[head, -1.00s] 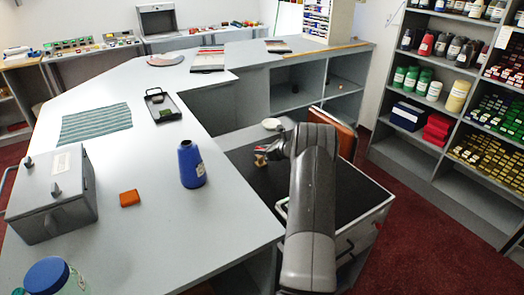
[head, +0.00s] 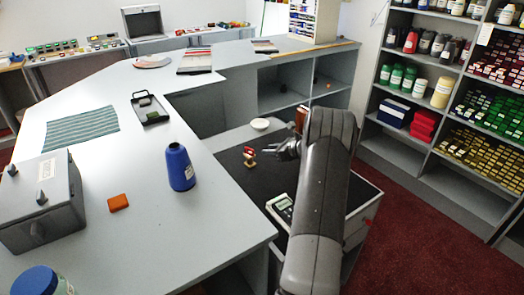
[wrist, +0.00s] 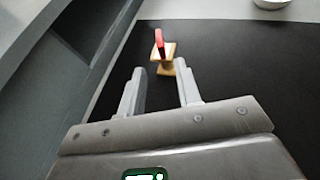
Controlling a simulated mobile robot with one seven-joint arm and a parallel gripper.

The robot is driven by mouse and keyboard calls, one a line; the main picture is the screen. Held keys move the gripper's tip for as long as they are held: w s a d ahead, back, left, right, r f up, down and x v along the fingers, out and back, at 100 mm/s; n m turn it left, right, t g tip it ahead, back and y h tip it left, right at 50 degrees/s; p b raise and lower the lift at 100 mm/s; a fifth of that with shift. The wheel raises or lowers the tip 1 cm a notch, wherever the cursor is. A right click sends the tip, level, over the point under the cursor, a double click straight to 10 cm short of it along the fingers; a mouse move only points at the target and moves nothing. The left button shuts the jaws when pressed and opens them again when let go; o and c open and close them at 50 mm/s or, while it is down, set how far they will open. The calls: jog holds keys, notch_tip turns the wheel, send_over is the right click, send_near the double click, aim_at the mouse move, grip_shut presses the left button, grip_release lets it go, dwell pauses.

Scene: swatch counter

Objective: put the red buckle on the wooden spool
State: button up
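The red buckle (head: 250,151) stands on the wooden spool (head: 249,162) on the black mat. In the wrist view the red buckle (wrist: 159,42) sits upright on top of the spool (wrist: 166,67), toward the spool's left side, apart from my fingers. My gripper (head: 280,151) is to the right of the spool in the head view. In the wrist view my gripper (wrist: 157,72) is open, with nothing held between its fingers, and the spool is just beyond the fingertips.
A white bowl (head: 260,124) stands behind the spool. A calculator-like device (head: 281,208) lies in front of it. A blue cone (head: 178,168) and an orange block (head: 118,203) are on the grey counter to the left. The mat around the spool is mostly clear.

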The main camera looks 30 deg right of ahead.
jog(key=s+a+r+n+g, duration=0.2)
jog(key=s+a+r+n, duration=0.3)
jog(key=a, duration=0.5)
jog(key=s+a+r+n+g, duration=0.3)
jog(key=a+r+n, duration=0.3)
jog(key=a, duration=0.4)
jog(key=s+a+r+n+g, duration=0.2)
jog(key=s+a+r+n, duration=0.2)
jog(key=a+r, duration=0.5)
jog(key=s+a+r+n+g+h, duration=0.1)
jog(key=s+a+r+n+h, duration=0.1)
jog(key=s+a+n, duration=0.9)
jog(key=s+n+t+h, duration=0.1)
jog(key=s+n+h, duration=0.2)
jog(key=s, duration=1.3)
jog(key=shift+f+n, duration=0.35)
jog(key=shift+n, duration=0.85)
jog(key=shift+a, duration=0.1)
